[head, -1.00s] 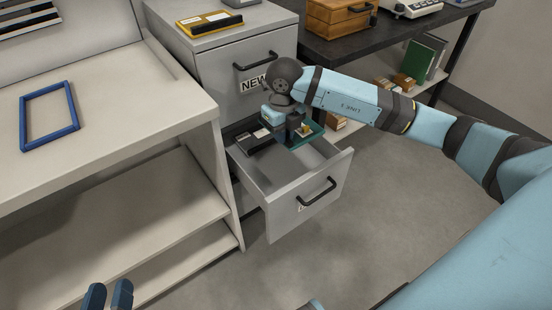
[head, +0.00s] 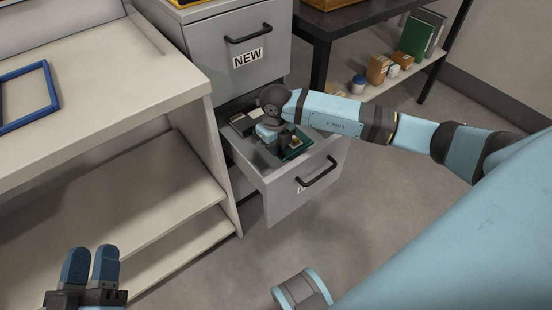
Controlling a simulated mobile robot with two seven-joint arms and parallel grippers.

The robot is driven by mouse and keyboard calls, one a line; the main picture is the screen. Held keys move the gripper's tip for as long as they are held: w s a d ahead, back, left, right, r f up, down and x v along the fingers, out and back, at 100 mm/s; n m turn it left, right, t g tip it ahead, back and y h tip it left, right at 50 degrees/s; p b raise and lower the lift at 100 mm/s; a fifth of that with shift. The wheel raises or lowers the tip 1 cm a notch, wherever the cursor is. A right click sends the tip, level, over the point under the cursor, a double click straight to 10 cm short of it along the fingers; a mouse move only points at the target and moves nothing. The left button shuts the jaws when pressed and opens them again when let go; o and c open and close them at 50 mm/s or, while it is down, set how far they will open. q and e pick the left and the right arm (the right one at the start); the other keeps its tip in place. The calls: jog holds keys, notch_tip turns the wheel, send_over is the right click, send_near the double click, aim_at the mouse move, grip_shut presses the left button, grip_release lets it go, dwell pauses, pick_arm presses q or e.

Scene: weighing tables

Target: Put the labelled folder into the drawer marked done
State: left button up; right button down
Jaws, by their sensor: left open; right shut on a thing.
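The lower drawer (head: 285,197) of the grey cabinet is pulled open. My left gripper (head: 92,265) is open and empty at the bottom left, far from the drawer.
A grey and black object (head: 242,122) lies at the back of the open drawer. The closed drawer above is marked NEW (head: 247,57). A white bench (head: 110,85) with a blue frame (head: 27,95) stands left. A dark table (head: 345,18) with a stocked shelf stands behind right.

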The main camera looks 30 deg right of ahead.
aim_at(276, 165)
pick_arm(q)
notch_tip(276, 165, down, 2)
jog(key=shift+w+d+f+g+b, duration=0.1)
jog(key=shift+f+g+b, duration=0.05)
jog(key=shift+g+b, duration=0.45)
pick_arm(e)
notch_tip(276, 165, down, 5)
pick_arm(q)
jog(key=shift+f, duration=0.1)
pick_arm(e)
jog(key=shift+f, duration=0.1)
jog(key=c, duration=1.1)
grip_release()
jog(key=shift+c, duration=0.2)
